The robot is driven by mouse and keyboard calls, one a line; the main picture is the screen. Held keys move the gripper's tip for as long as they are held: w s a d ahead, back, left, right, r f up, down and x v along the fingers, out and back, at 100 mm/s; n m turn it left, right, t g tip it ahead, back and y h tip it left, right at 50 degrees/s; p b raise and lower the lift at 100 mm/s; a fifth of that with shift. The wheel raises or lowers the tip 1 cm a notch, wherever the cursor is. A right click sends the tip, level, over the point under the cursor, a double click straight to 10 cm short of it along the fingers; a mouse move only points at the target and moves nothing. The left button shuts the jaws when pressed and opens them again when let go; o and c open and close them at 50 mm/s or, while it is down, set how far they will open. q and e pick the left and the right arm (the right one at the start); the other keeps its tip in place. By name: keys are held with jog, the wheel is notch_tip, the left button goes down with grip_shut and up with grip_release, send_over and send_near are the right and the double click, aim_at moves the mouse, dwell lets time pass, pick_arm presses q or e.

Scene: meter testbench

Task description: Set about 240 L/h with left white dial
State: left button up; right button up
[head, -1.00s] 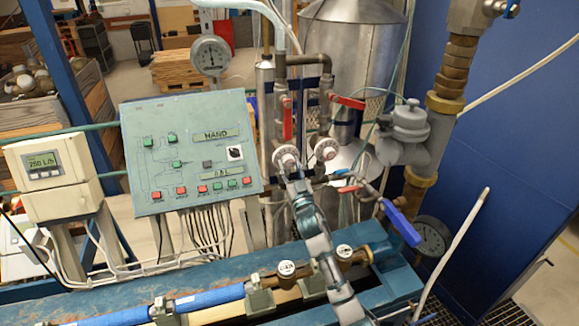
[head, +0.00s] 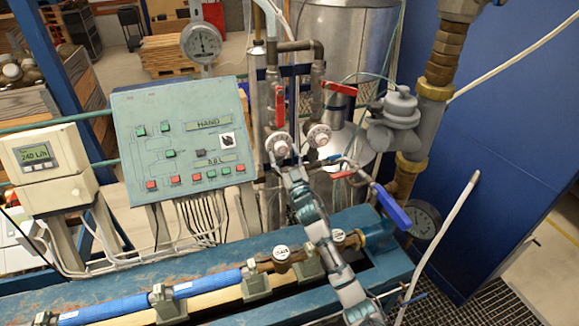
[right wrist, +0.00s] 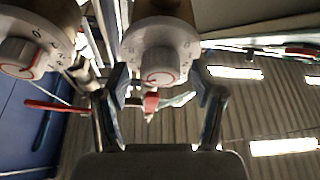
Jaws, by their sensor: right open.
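The left white dial (head: 278,146) is on the pipework behind the bench, and the right white dial (head: 318,137) is beside it. My right gripper (head: 287,168) is just in front of the left dial and partly covers it. In the right wrist view, the left dial (right wrist: 160,58) is between the open fingers of the right gripper (right wrist: 160,92), with gaps on both sides. The right dial (right wrist: 25,50) is at the left there. The flow display (head: 35,156) reads about 240 L/h. My left gripper is out of view.
A green control panel (head: 183,140) stands left of the dials. Red valve handles (head: 340,88) are above the dials, and a blue valve handle (head: 391,206) is to the right of my arm. A blue pipe (head: 200,284) runs along the bench below.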

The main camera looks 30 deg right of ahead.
jog(key=v, duration=1.1)
jog(key=shift+s, duration=0.1)
